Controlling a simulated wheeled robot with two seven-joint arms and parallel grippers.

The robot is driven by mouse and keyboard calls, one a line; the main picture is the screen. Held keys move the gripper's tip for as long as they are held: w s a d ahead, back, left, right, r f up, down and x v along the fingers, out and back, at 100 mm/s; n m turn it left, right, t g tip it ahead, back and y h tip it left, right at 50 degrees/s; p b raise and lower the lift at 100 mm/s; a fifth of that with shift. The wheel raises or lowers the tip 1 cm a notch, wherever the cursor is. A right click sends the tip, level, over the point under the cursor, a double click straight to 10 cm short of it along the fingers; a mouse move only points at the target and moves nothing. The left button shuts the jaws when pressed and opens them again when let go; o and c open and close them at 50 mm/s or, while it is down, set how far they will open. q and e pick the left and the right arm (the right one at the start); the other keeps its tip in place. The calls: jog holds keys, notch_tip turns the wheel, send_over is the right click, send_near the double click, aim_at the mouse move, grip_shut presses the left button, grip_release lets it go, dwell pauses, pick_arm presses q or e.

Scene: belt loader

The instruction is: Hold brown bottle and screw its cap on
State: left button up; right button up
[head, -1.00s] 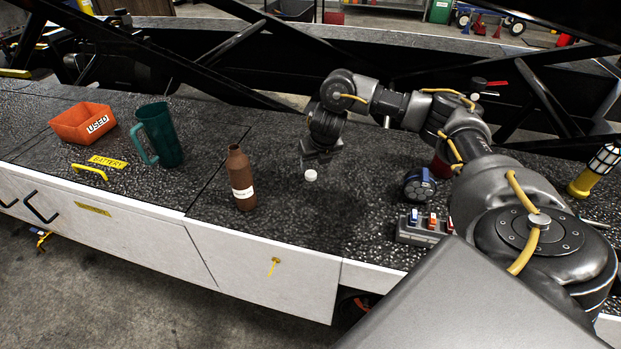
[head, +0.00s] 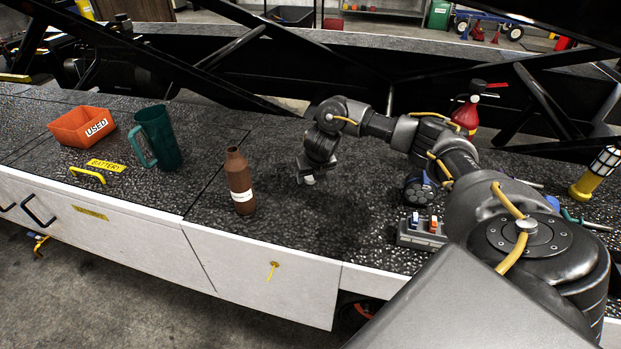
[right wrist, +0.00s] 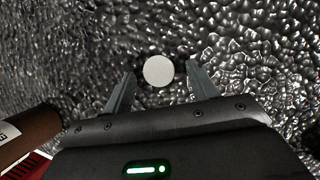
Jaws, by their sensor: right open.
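The brown bottle (head: 239,180) stands upright on the dark speckled top, with a white label and a narrow neck; no cap shows on it. Part of it shows at the lower left of the right wrist view (right wrist: 28,134). The white cap (right wrist: 158,71) lies on the dark surface between the two fingers in the right wrist view; in the head view it is mostly hidden at the fingertips. My right gripper (head: 307,178) is open, low over the surface to the right of the bottle, its fingers (right wrist: 155,88) on either side of the cap. My left gripper is not in view.
A green mug (head: 160,138) and an orange bin (head: 80,127) marked USED stand at the left. A grey switch box (head: 421,232) and a blue-black round object (head: 417,190) lie at the right. Dark beams cross behind. The surface around the bottle is clear.

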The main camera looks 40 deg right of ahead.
aim_at(312, 180)
jog(key=c, duration=1)
jog(key=shift+r, duration=0.15)
jog(key=shift+c, duration=0.2)
jog(key=shift+r, duration=0.55)
notch_tip(312, 180, up, 3)
jog(key=shift+s+a+r, duration=0.1)
jog(key=shift+s+a, duration=0.05)
jog(key=s+a+r+p, duration=0.7)
jog(key=s+r, duration=0.1)
jog(key=s, duration=0.3)
jog(key=shift+s+a+r, duration=0.15)
jog(key=shift+a+r, duration=0.1)
jog(key=shift+a, duration=0.05)
